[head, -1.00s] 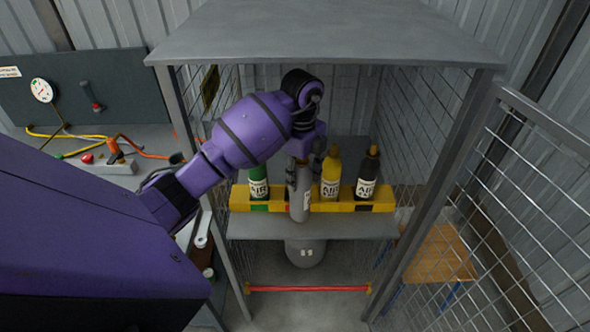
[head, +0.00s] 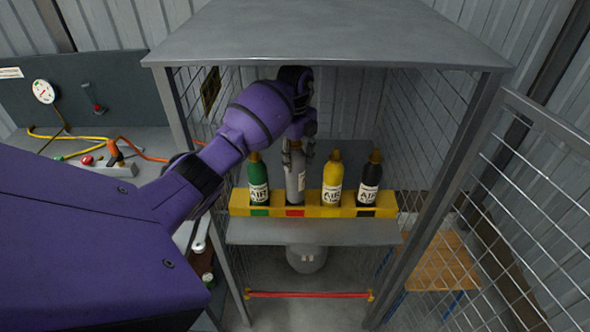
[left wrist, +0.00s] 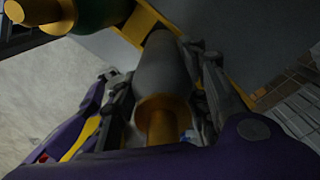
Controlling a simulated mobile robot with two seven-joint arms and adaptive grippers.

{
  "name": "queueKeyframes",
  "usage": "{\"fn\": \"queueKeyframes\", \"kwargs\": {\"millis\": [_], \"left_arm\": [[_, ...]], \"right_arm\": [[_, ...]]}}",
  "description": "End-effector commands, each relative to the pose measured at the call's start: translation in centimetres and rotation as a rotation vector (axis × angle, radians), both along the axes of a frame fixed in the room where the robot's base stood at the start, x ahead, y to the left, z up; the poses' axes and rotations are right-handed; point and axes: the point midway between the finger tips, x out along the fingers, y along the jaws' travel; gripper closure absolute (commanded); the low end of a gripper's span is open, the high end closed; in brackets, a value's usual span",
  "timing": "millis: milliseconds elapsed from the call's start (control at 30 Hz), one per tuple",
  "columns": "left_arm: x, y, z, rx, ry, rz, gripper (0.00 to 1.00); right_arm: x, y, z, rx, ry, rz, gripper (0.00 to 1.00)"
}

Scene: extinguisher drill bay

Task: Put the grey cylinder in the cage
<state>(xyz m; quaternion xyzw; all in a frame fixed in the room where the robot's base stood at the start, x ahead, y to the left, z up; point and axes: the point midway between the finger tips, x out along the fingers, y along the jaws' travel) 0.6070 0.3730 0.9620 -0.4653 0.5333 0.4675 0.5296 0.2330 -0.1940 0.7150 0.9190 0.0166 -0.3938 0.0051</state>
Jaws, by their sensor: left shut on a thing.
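The grey cylinder (head: 296,180) is upright inside the cage (head: 412,200), between the green cylinder (head: 258,180) and the yellow cylinder (head: 332,182). It stands behind the red-marked part of the yellow rack (head: 312,211); I cannot tell whether its base rests on the shelf. My left gripper (head: 298,152) is shut on its upper part. In the left wrist view the grey cylinder (left wrist: 165,70) lies between the fingers (left wrist: 163,95), its brass-coloured top nearest the camera. My right gripper is not in view.
A black cylinder (head: 369,182) stands at the rack's right end. The mesh door (head: 530,210) is open at the right. A red bar (head: 308,294) crosses the cage low down. A workbench (head: 100,150) with hoses and a gauge is at the left.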

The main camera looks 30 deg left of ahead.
Motion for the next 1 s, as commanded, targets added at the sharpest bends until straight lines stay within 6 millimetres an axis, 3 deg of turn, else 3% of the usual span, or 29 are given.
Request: {"fn": "queueKeyframes", "kwargs": {"millis": [367, 800, 833, 933, 1000], "left_arm": [[0.1, 0.0, -4.1, -0.001, -0.005, 0.002, 1.00], [0.1, 0.1, -4.7, 0.001, -0.004, 0.001, 1.00], [0.0, 0.1, -4.8, 0.001, -0.001, 0.002, 0.56], [0.0, 0.0, -4.8, 0.001, -0.001, 0.002, 0.43], [0.0, 0.0, -4.8, 0.001, -0.001, 0.001, 0.40]], "right_arm": [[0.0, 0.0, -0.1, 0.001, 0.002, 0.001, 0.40], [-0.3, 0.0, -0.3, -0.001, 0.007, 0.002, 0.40], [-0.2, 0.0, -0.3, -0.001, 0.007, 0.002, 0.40], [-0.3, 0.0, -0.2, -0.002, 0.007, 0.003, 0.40], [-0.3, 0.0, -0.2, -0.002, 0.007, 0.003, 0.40]]}}
